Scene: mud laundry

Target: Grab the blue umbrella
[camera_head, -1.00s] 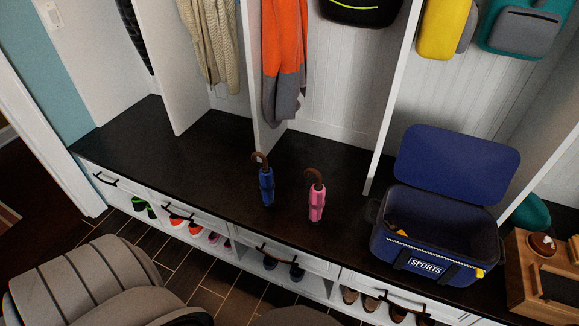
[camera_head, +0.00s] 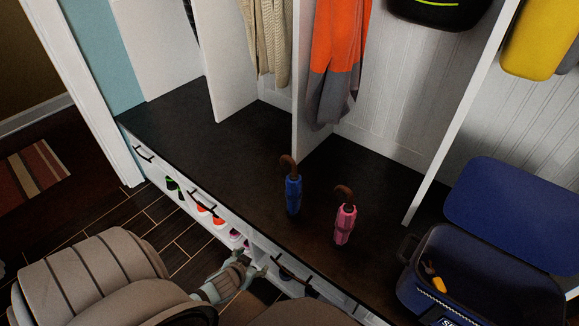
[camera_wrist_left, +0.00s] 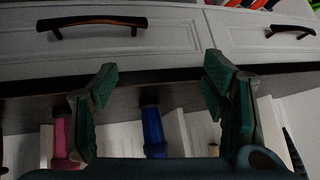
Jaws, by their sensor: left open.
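The blue umbrella (camera_head: 294,194) stands upright on the dark bench top (camera_head: 190,140), with its brown curved handle up. It also shows in the left wrist view (camera_wrist_left: 153,132), low between the finger lines and beyond them. The pink umbrella (camera_head: 345,223) stands to its right. My left gripper (camera_head: 255,268) is in front of the bench, below and apart from the blue umbrella. In the left wrist view its two fingers (camera_wrist_left: 158,78) are spread with nothing between them. My right gripper is not in view.
White drawers with dark handles (camera_wrist_left: 90,22) face my left gripper. Shoes (camera_head: 205,213) sit in cubbies below. A blue sports bag (camera_head: 480,285) stands open at the right. An orange and grey jacket (camera_head: 335,65) hangs behind. The bench left of the umbrellas is clear.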

